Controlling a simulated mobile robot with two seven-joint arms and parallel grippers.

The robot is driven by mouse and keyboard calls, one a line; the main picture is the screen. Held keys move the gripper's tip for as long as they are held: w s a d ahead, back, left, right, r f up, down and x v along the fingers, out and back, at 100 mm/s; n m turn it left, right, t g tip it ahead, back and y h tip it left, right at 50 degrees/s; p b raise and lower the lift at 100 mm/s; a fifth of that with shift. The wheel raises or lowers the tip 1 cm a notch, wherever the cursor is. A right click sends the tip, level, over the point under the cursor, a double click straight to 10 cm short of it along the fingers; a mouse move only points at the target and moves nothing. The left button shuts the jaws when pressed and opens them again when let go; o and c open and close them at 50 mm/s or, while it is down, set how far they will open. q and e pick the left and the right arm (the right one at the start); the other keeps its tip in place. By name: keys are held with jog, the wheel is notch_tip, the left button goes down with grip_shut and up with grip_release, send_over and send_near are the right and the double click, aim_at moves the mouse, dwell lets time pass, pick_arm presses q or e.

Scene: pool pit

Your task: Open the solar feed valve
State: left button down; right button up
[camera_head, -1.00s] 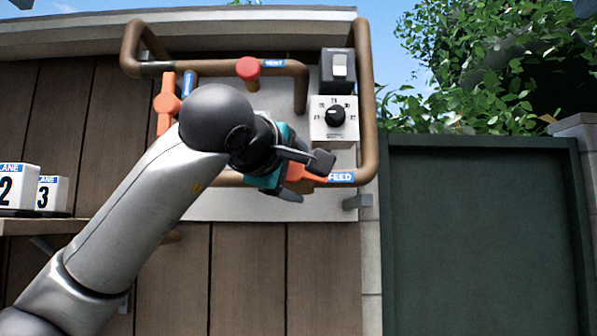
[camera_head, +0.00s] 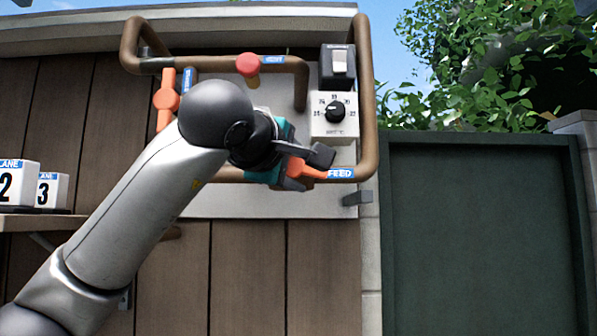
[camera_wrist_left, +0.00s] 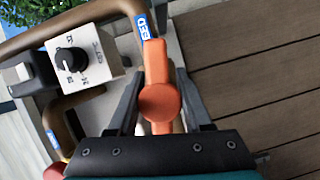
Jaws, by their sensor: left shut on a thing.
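The solar feed valve has an orange handle (camera_head: 312,172) beside the blue FEED label (camera_head: 341,174) on the lower brown pipe. In the left wrist view the handle (camera_wrist_left: 154,62) and its round hub (camera_wrist_left: 160,102) lie between my fingers, with the handle pointing roughly along the pipe towards the label (camera_wrist_left: 142,26). My left gripper (camera_head: 305,170) is shut on this handle. It also shows in the left wrist view (camera_wrist_left: 160,80). My wrist hides part of the valve in the head view. My right gripper is out of view.
A dial box (camera_head: 334,115) and a switch box (camera_head: 338,68) sit just above the valve. A red-knobbed vent valve (camera_head: 248,65) and another orange valve (camera_head: 166,100) are on nearby pipes. A bracket (camera_head: 357,198) juts out lower right. Lane markers (camera_head: 52,190) stand on a shelf at left.

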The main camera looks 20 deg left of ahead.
pick_arm(q)
jog(key=shift+f+n+t+b, duration=0.15)
jog(key=shift+n+t+b, duration=0.15)
jog(key=shift+n+b, duration=0.4)
jog(key=shift+r+n+b, duration=0.2)
jog(key=shift+n+b, duration=0.2)
jog(key=shift+b, duration=0.1)
jog(key=shift+c, duration=1.8)
grip_release()
jog(key=s+a+b, duration=0.1)
jog(key=s+b, duration=0.2)
jog(key=s, duration=1.2)
jog(key=shift+a+b, duration=0.35)
jog(key=shift+a, duration=0.05)
jog(key=shift+s, duration=0.1)
